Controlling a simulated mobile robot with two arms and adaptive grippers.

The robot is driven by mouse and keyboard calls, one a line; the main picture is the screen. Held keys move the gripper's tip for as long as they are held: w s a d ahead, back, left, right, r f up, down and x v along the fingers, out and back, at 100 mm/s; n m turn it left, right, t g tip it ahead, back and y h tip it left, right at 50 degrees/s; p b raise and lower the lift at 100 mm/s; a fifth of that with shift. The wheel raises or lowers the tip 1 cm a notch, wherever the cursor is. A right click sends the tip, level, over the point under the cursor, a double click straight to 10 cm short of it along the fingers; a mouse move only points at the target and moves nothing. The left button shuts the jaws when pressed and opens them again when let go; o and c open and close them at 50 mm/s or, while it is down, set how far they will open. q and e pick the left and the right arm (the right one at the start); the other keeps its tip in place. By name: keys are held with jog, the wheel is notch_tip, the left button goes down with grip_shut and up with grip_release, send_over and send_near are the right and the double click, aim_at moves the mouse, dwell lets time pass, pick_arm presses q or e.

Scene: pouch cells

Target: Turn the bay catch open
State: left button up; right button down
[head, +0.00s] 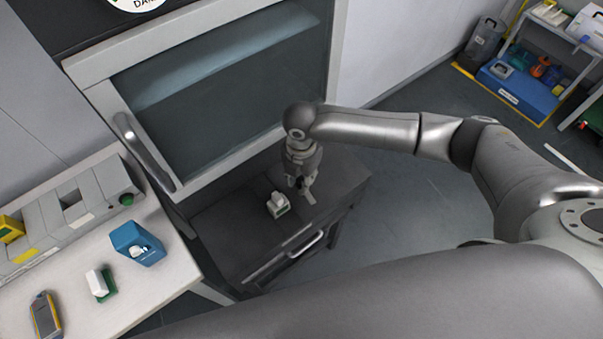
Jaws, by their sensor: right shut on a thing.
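My right gripper (304,190) points down at the top of a dark low unit (225,232), in front of the glazed cabinet. It is shut on a small part there, which looks to be the bay catch; the fingers mostly hide it, and how far it is turned cannot be told. A small white block with a green base (277,204) sits on the same dark top, just left of the gripper and apart from it. My left gripper is not in view.
The glass sash (235,85) stands behind, with a bar handle (138,142) at its left. The dark unit has a front handle (300,256). A bench at left holds a blue box (136,243), a white-and-green block (100,283) and a yellow meter (46,315).

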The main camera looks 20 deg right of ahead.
aim_at(301, 180)
jog(key=shift+n, duration=0.5)
jog(key=c, duration=1.2)
grip_release()
jog(key=shift+r, duration=0.15)
notch_tip(301, 180, up, 12)
